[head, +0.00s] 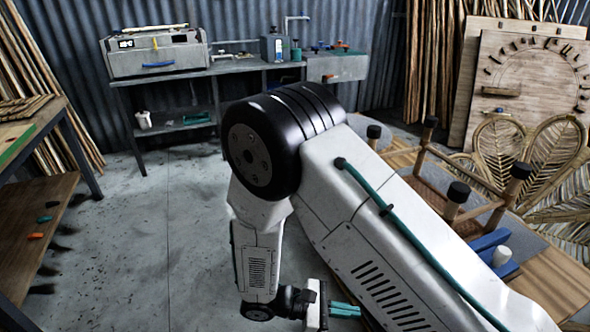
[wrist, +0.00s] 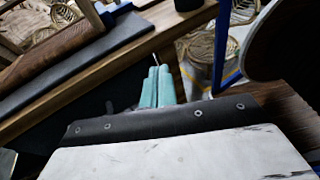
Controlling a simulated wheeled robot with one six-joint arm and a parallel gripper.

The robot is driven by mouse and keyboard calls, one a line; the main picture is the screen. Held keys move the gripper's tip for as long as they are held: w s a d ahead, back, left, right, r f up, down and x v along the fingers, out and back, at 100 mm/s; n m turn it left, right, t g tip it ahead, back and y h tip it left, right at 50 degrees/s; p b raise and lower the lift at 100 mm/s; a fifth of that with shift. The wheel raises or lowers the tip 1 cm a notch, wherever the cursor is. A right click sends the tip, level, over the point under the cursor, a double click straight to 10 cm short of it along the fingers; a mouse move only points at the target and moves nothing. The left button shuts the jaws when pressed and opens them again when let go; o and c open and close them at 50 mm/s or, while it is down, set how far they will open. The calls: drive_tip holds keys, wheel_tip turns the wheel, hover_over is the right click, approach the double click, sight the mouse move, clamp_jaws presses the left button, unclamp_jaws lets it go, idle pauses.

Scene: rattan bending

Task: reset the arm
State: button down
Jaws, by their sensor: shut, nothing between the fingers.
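My gripper (head: 346,310) shows at the bottom of the head view, at the end of my folded arm. Its two teal fingers also show in the wrist view (wrist: 156,84). They lie close together, shut and empty. The gripper hangs low, to the left of a wooden workbench and below the arm's black elbow joint. My arm's upper link hides part of the bench in the head view.
An upturned wooden stool frame with black-capped legs (head: 458,192) and a blue clamp (head: 490,240) are on the right bench. Woven rattan panels (head: 530,150) lean behind. A metal table (head: 240,68) bears a steel box (head: 155,55). Left-centre floor is clear.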

drive_tip(key=s+d+r+m+y, duration=0.4)
drive_tip(key=r+m+y, duration=0.1)
drive_tip(key=r, duration=0.6)
drive_tip(key=s+d+r+m+t+y, duration=0.1)
drive_tip(key=s+d+r+m+y, duration=0.3)
drive_tip(key=r, duration=0.7)
drive_tip(key=s+d+r+m+t+y, duration=0.1)
drive_tip(key=s+d+r+m+y, duration=0.3)
drive_tip(key=r, duration=0.7)
drive_tip(key=d+m+y, duration=0.2)
drive_tip(key=m, duration=0.1)
drive_tip(key=shift+s+d+r+m, duration=0.15)
drive_tip(key=shift+d+r+m, duration=0.05)
drive_tip(key=shift+m, duration=0.1)
